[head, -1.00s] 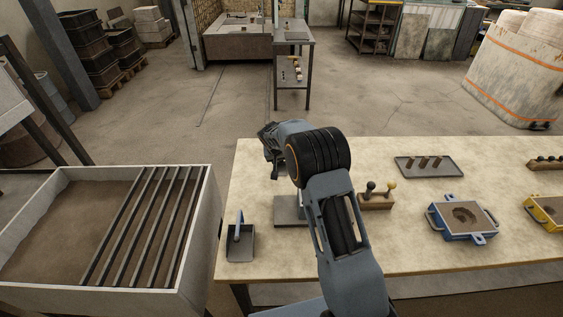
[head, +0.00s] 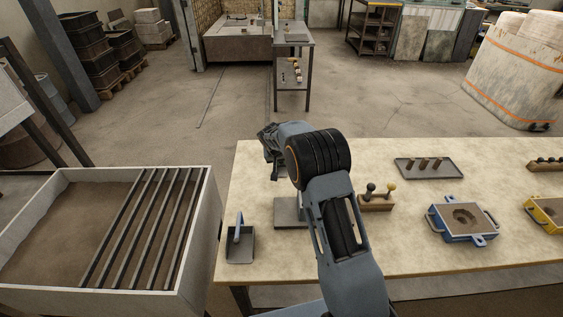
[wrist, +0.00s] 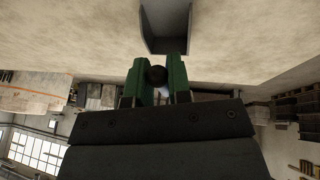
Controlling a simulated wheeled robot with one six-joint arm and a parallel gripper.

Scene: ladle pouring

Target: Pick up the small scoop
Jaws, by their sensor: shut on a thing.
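In the wrist view my gripper (wrist: 157,78) has its two green fingers closed around a dark round handle end. A grey open-fronted pan, which I take for the small scoop (wrist: 166,20), lies straight beyond the fingertips over the pale tabletop. In the head view my gripper (head: 270,140) is above the far left part of the table, partly hidden by my arm. I cannot tell how high the scoop is. A second pan with a blue handle (head: 240,246) rests at the table's front left corner.
A grey plate (head: 288,211) lies beneath my arm. A wooden block with two knobs (head: 376,203) and a blue-framed mould (head: 464,220) stand to its right. A sand bin (head: 207,215) with bars adjoins the table's left side.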

